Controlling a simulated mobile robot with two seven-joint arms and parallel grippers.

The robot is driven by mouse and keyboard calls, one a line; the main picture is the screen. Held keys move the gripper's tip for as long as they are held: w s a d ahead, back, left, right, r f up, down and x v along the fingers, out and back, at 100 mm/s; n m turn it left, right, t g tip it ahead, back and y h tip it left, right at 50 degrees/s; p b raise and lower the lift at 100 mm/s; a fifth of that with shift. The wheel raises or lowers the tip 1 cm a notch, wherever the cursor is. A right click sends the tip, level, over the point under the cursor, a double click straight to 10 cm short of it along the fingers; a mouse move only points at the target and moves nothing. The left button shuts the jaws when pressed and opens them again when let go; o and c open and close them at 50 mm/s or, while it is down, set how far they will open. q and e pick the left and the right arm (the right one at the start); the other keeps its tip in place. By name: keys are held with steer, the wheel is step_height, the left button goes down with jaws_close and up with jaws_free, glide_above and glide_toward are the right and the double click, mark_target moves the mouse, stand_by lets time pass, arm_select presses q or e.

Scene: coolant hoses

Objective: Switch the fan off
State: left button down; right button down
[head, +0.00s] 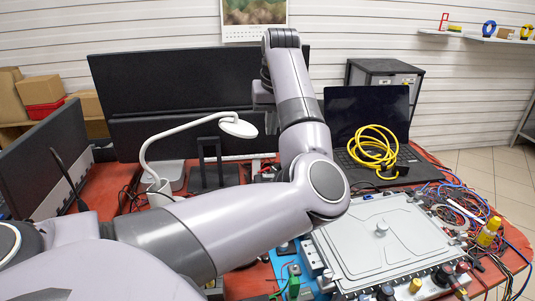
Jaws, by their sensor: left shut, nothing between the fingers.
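I cannot make out a fan or its switch in the head view; my left arm covers much of the middle of the table. My left arm comes in from the left, bends at its elbow and rises towards the back. My left gripper (263,96) is mostly hidden behind the forearm, in front of the large dark monitor. It is shut, with nothing seen in it. My right gripper is out of view.
A flat grey unit (350,245) with fittings along its front sits at the right. Behind it are a laptop (345,110) and coiled yellow cable (372,150). Tangled wires (462,205) lie right. A white desk lamp (172,131) stands left of my forearm.

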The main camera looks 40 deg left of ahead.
arm_select(q)
steer(key=x, duration=0.9)
steer(key=s+x, duration=0.1)
steer(key=x, duration=0.3)
steer(key=shift+d+f, duration=0.3)
steer(key=shift+f, duration=0.15)
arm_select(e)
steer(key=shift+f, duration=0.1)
